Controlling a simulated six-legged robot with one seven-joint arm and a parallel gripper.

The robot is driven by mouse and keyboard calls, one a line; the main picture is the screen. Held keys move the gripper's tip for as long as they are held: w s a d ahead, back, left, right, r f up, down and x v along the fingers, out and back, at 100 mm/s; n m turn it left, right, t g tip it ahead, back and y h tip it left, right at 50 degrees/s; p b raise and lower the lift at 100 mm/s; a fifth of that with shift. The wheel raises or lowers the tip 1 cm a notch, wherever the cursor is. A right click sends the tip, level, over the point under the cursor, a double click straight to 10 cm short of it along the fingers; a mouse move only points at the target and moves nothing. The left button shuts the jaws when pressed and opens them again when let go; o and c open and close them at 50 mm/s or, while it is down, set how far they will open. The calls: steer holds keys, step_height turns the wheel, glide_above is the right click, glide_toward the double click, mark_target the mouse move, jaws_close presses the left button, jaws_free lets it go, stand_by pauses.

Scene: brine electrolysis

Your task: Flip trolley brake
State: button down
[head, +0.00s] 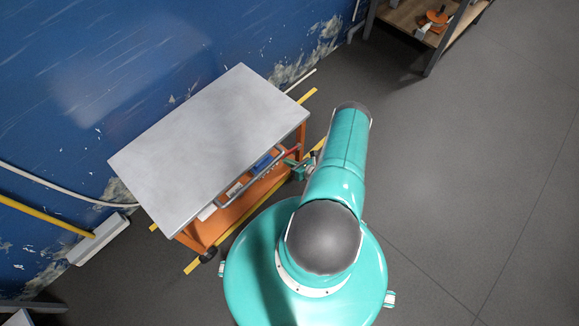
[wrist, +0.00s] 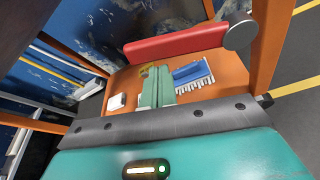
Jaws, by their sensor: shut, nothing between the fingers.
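The trolley (head: 205,135) has a grey top and an orange frame, and stands beside the blue wall. In the wrist view, a red bar (wrist: 178,43) with a round grey disc at its right end lies across the trolley's frame; it looks like the brake lever. My gripper (wrist: 157,75) is shut and empty, its green fingers pointing toward the red bar and appearing just short of it; I cannot tell whether they touch. In the head view, my gripper (head: 299,168) is small beside the trolley's right end, partly hidden by my arm.
On the trolley's orange lower shelf (wrist: 122,85) are a blue item (wrist: 188,72), a white comb-like piece and a small white block (wrist: 117,101). A wooden shelf unit (head: 405,20) stands at the upper right. Open grey floor (head: 480,150) lies to the right.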

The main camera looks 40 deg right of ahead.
steer(key=shift+d+r, duration=0.1)
steer(key=shift+r, duration=0.2)
steer(key=shift+r, duration=0.15)
